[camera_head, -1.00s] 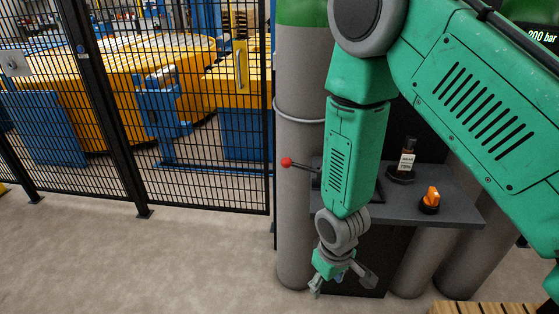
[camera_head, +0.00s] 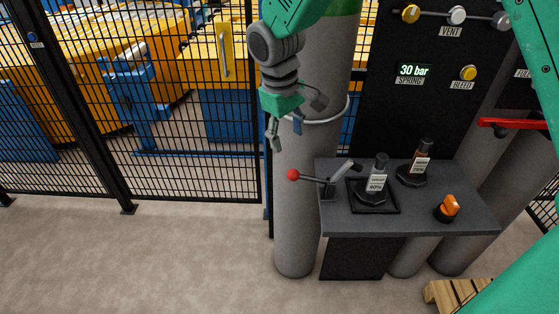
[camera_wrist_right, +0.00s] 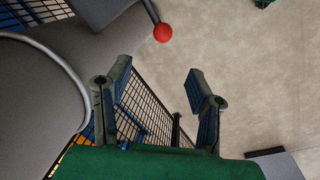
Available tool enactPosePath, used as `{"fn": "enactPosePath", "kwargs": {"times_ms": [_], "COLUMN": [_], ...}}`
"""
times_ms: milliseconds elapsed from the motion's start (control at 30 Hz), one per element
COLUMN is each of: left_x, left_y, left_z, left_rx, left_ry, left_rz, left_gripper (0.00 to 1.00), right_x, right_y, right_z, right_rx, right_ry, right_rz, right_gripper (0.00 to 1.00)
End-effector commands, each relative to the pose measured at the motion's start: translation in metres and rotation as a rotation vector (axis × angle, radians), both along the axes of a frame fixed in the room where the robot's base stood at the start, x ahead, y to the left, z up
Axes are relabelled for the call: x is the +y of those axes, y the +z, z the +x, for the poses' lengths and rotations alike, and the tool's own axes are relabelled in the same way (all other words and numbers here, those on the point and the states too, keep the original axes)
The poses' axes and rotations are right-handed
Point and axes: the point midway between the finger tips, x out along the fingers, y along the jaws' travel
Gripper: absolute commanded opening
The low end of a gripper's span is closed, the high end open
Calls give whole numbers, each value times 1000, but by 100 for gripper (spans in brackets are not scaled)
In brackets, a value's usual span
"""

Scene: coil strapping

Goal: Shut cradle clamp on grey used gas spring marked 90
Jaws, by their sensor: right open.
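A dark grey gas spring (camera_head: 375,188) stands upright in a square black cradle on the grey bench. Its small label looks like 60%; I see no legible 90. The cradle clamp (camera_head: 330,189) is at the cradle's left side, its grey arm slanting up to the right. Its lever ends in a red knob (camera_head: 293,174) past the bench's left edge; the knob also shows in the right wrist view (camera_wrist_right: 163,33). My right gripper (camera_head: 296,122) is open and empty, above the knob and apart from it. My left gripper is not in view.
A second dark bottle-like part (camera_head: 418,168) and an orange switch (camera_head: 447,208) stand on the bench (camera_head: 420,220). A grey cylinder (camera_head: 295,235) rises behind the knob. A panel (camera_head: 400,110) reads 30 bar. A red handle (camera_head: 512,123) is at right. Mesh fence fills the left.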

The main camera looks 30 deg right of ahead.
Motion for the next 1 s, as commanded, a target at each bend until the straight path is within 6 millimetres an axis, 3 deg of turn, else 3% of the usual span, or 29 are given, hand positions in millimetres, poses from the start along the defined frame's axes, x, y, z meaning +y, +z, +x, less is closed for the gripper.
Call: {"fn": "enactPosePath", "kwargs": {"times_ms": [167,500,700,1000], "left_x": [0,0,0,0], "left_y": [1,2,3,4], "left_z": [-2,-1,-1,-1], "left_rx": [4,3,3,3], "left_ry": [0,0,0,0], "left_rz": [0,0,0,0], "left_gripper": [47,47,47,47], "right_x": [-2,-12,-18,-20], "right_y": [-13,-85,-118,-137], "right_z": [-2,3,3,5], "right_rx": [3,8,4,2], "right_ry": [1,-1,0,0], "right_rz": [-2,-1,-1,0], "right_gripper": [48,48,48,48]}}
